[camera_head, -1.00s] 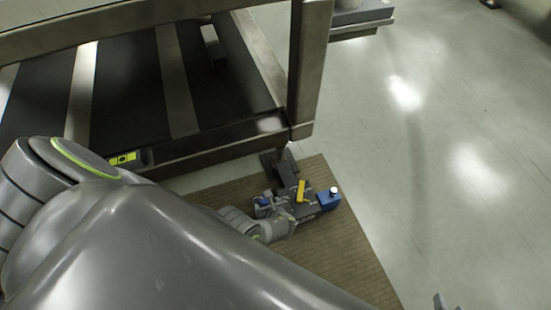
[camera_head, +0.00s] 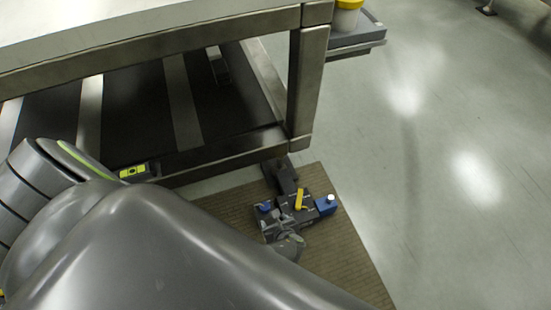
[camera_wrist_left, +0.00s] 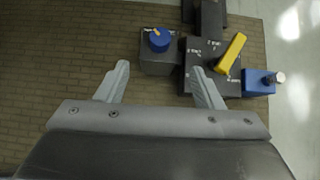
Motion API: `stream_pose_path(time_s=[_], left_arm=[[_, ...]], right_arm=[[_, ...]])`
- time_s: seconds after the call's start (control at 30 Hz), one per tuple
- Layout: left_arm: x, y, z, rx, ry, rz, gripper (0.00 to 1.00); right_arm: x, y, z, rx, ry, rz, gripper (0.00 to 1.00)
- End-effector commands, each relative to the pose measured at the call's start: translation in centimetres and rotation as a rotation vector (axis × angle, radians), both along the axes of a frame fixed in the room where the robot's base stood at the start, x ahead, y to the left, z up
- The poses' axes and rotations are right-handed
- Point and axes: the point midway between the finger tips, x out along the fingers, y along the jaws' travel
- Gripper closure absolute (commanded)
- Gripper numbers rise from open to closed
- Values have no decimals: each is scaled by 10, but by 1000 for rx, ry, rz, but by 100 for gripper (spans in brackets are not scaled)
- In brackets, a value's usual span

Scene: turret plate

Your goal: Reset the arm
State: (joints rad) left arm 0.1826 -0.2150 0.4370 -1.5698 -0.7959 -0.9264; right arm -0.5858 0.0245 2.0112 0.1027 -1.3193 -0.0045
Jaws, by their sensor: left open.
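My left gripper (camera_wrist_left: 160,82) is open and empty in the left wrist view, its two grey fingers apart. In the head view the gripper (camera_head: 285,232) shows small at the near side of the turret plate (camera_head: 290,212). Whether it touches the plate is unclear. My right gripper does not show.
The assembly stands over a brown mat (camera_head: 343,252) on a pale glossy floor (camera_head: 450,200). A metal-framed table (camera_head: 150,50) with a lower shelf stands behind at the left. A yellow-lidded container (camera_head: 347,18) sits on a grey ledge at the top.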

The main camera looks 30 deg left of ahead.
Motion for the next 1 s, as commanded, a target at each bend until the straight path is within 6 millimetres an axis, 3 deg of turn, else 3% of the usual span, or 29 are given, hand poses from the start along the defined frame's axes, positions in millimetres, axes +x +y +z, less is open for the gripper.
stream_pose_path(time_s=[0.77,0.87,1.0], left_arm=[[-5,-3,5,-3,-4,12,39],[-11,8,6,-24,-29,93,39],[-34,40,10,-104,-119,364,39]], right_arm=[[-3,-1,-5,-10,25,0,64],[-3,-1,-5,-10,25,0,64],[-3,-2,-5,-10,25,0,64]])
